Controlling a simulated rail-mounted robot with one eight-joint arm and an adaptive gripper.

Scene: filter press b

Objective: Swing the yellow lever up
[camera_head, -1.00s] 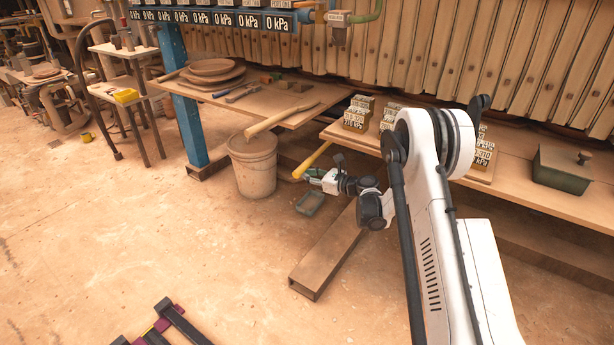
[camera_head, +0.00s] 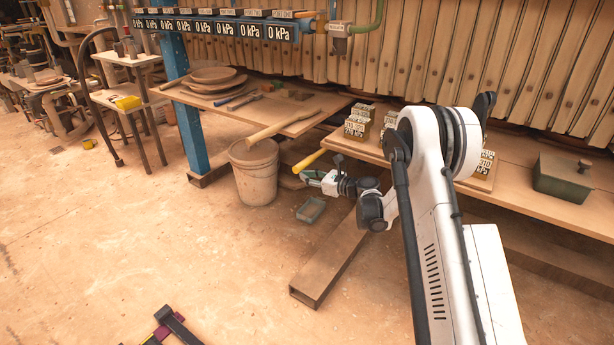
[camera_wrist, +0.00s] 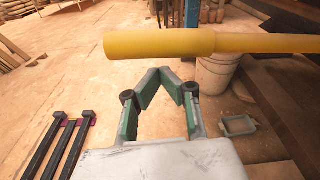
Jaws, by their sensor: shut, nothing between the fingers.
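The yellow lever (camera_head: 309,161) sticks out from under the edge of the workbench in the head view, its free end toward the lower left. In the wrist view the lever (camera_wrist: 165,43) crosses the top of the picture nearly level, with its thick grip end at left. My gripper (camera_head: 312,176) is just below the lever in the head view. In the wrist view its green fingers (camera_wrist: 160,73) meet at the tips with nothing between them, close to the grip. I cannot tell whether they touch it. The lever's pivot is hidden.
A bucket (camera_head: 254,180) stands left of the lever, and a small tray (camera_head: 311,210) lies on the floor below. A wooden beam (camera_head: 325,268) runs across the floor. The benches (camera_head: 285,122) hold plates and weight blocks. The left floor is mostly clear.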

